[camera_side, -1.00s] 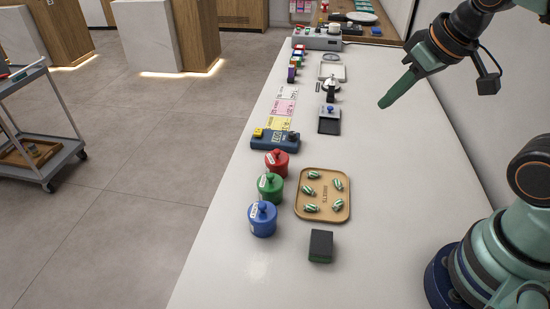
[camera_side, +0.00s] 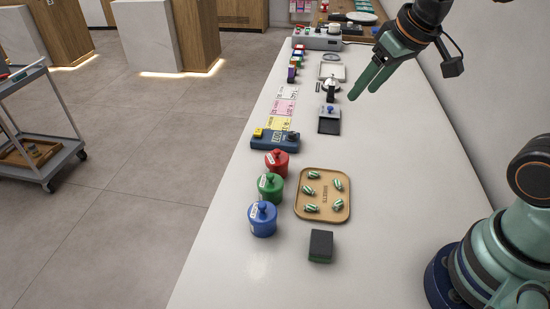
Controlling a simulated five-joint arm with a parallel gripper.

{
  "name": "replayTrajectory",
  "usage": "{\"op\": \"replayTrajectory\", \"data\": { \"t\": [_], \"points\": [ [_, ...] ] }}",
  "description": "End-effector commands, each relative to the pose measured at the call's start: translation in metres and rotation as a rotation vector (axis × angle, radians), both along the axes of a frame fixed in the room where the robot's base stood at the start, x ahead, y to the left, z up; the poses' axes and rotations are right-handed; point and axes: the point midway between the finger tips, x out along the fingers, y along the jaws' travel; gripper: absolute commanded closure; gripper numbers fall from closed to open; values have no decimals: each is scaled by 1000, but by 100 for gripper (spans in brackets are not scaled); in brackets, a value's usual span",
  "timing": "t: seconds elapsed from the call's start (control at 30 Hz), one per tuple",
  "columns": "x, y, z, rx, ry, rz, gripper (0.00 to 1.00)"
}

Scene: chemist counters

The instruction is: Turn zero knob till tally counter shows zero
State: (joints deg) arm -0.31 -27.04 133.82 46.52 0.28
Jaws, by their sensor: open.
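The tally counter (camera_side: 276,140) is a dark blue box on the white counter, behind the red jar. It has a small display on its front, too small to read. A dark round knob (camera_side: 292,136) sits at its right end and a yellow button (camera_side: 259,132) at its left end. My gripper (camera_side: 361,92) has green fingers. They are open and empty, in the air above the right part of the counter, up and to the right of the tally counter and apart from it.
Red (camera_side: 277,163), green (camera_side: 270,187) and blue (camera_side: 262,219) lidded jars stand in front of the tally counter. A tan tray (camera_side: 324,213) with several striped pieces and a dark block (camera_side: 321,246) are nearby. Coloured cards (camera_side: 284,107) and a dark stand (camera_side: 329,123) lie behind.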

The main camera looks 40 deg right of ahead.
Motion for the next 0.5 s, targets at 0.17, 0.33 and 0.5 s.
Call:
{"op": "replayTrajectory", "data": {
  "t": [0.17, 0.33, 0.5],
  "points": [
    [50, 2, -18, 1, 30, 2, 42],
    [94, 5, -45, 3, 51, 3, 42],
    [129, 7, -77, 4, 66, 3, 42]
  ]
}}
